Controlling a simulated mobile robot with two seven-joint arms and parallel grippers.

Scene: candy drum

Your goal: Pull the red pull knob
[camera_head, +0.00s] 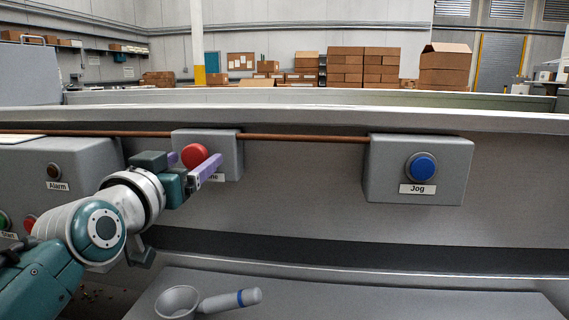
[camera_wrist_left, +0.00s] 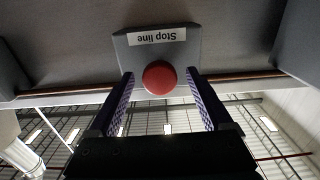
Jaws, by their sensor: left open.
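The red pull knob (camera_head: 194,156) sticks out of a grey box (camera_head: 228,157) on the machine's front. In the left wrist view the red knob (camera_wrist_left: 159,78) lies between the fingertips, under a label reading "Stop line" (camera_wrist_left: 157,37). My left gripper (camera_head: 192,163) is open, with one purple finger on each side of the knob. In the left wrist view a gap shows on each side between knob and fingers, so the left gripper (camera_wrist_left: 160,82) does not grip it. The knob's stem is hidden. My right gripper is not in view.
A box with a blue button (camera_head: 422,167) labelled "Jog" is to the right. A grey panel with an "Alarm" lamp (camera_head: 53,170) is at left. A brown pipe (camera_head: 305,138) runs between boxes. A scoop (camera_head: 205,302) lies on the lower ledge.

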